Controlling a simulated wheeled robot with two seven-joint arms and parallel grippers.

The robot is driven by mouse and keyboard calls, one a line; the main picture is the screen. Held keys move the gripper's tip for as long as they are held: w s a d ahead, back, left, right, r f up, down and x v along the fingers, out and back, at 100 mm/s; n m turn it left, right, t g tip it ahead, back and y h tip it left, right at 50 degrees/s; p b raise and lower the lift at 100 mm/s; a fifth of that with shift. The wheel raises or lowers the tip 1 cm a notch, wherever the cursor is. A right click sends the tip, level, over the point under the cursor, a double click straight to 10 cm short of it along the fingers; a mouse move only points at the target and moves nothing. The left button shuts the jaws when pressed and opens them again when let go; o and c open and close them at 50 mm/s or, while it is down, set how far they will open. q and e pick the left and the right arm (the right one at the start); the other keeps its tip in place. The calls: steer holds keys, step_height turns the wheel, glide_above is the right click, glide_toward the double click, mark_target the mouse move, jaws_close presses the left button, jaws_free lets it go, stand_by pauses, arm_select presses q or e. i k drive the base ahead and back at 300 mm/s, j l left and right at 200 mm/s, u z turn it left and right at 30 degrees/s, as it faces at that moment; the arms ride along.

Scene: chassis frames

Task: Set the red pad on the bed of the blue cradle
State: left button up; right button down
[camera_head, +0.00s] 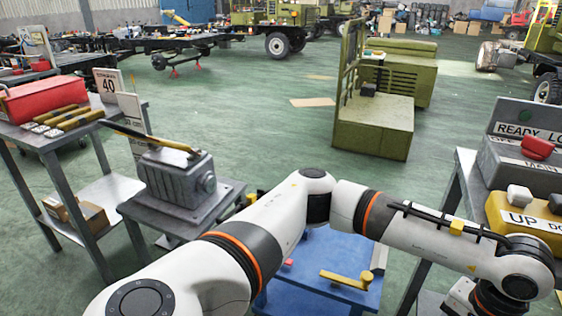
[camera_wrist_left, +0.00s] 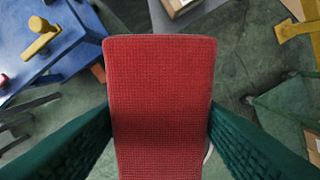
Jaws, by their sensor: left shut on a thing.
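The red pad (camera_wrist_left: 162,75) fills the middle of the left wrist view. It is ribbed and has rounded corners. My left gripper (camera_wrist_left: 159,118) is shut on it, with one dark green finger against each side. The pad's lower end runs out of that picture. The blue cradle (camera_head: 335,246), with a yellow handle on top, stands low at the bottom centre of the head view, partly hidden by my left arm. It also shows at the upper left of the left wrist view (camera_wrist_left: 72,58), apart from the pad. My right gripper is in neither view.
A grey stand with a ribbed metal block (camera_head: 178,180) is left of the cradle. A bench with a red box (camera_head: 45,98) is further left. Green vehicle parts (camera_head: 375,125) stand behind; open floor lies between.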

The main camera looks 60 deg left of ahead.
mark_target(345, 247)
steer(key=i+j+u, duration=0.4)
steer(key=i+l+u, duration=0.2)
steer(key=i+l, duration=0.25)
